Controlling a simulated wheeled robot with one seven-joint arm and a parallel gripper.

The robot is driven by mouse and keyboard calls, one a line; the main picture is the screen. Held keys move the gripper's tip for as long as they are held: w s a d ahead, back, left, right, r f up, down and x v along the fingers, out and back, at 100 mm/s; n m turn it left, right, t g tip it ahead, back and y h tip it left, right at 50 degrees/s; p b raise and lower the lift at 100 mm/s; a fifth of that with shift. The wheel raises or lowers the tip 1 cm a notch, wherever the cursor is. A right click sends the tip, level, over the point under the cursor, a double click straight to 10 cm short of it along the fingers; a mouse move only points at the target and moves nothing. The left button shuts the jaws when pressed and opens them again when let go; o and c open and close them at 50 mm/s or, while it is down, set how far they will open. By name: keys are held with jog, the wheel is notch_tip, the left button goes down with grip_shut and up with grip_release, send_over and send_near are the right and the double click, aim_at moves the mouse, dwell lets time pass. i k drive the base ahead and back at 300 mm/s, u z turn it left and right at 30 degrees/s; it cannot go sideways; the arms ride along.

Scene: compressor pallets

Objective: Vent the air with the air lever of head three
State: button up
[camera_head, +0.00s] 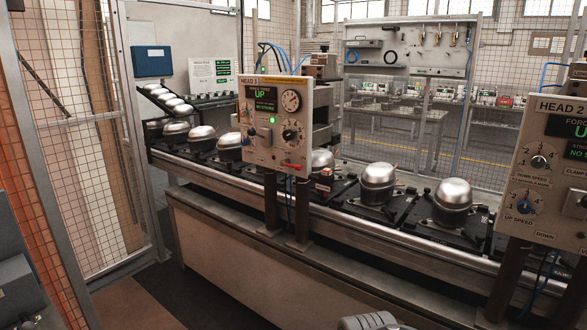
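The HEAD 3 panel (268,148) stands on two dark posts in front of the conveyor, left of the middle. Its upper display (262,99) reads UP in green, and a round gauge (291,101) sits beside it. Below are a green light, a switch and dark knobs. A small red lever (292,166) lies roughly level at the panel's lower right; I take it for the air lever, but its label is too small to read.
A conveyor with silver domed compressors (378,183) on dark pallets runs behind the panel. The HEAD 2 panel (545,195) stands at the right edge. A mesh fence (90,150) closes the left side. Dark floor (205,290) shows before the conveyor's base.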

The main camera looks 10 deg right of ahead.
aim_at(292, 166)
jog(key=k, duration=0.65)
jog(key=z, duration=0.2)
jog(key=i, duration=1.65)
jog(key=u, duration=1.2)
jog(key=i, duration=0.85)
jog(key=u, duration=0.8)
